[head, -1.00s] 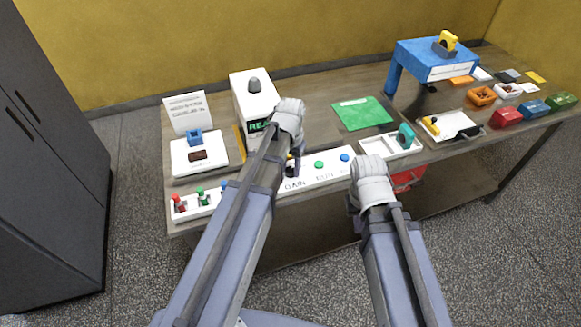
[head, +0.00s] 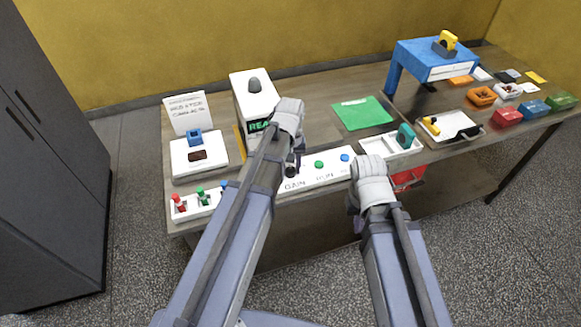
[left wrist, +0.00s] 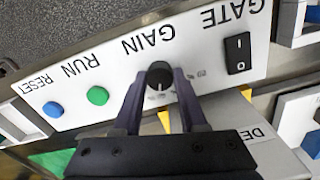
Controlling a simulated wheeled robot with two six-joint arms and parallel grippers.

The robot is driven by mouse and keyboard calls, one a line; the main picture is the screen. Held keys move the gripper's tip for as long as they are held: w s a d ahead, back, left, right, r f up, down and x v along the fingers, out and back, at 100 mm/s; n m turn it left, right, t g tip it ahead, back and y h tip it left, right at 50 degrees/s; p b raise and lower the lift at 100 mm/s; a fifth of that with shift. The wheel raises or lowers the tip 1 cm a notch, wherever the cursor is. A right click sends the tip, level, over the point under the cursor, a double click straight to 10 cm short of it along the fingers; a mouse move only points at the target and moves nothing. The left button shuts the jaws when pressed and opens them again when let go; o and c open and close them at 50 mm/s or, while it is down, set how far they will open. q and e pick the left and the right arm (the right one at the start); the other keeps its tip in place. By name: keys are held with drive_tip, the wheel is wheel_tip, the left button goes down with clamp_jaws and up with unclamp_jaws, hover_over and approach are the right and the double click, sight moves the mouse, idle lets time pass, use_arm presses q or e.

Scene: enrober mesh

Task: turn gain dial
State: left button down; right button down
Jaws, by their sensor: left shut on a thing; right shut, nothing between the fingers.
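The gain dial (left wrist: 160,76) is a round black knob with a white pointer line, on a white panel (left wrist: 205,50) above the printed word GAIN. My left gripper (left wrist: 160,84) has its two dark fingers closed on either side of the dial. In the head view my left gripper (head: 291,166) reaches down to the panel, and its wrist and fingers hide most of the dial. My right gripper (head: 353,204) is shut and empty near the table's front edge, right of the panel; its fingertips are mostly hidden by its own wrist.
Beside the dial are a black GATE rocker switch (left wrist: 238,53), a green RUN button (left wrist: 97,95) and a blue RESET button (left wrist: 53,109). A white machine with a green display (head: 250,95) stands behind. A green mat (head: 362,113) lies to the right.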

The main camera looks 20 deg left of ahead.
sight(291, 170)
idle(0.4)
use_arm(q)
drive_tip(key=shift+c, duration=2.3)
unclamp_jaws()
drive_tip(key=shift+r, duration=0.1)
wheel_tip(291, 170, up, 8)
drive_tip(key=p, duration=0.8)
drive_tip(key=shift+f, duration=0.2)
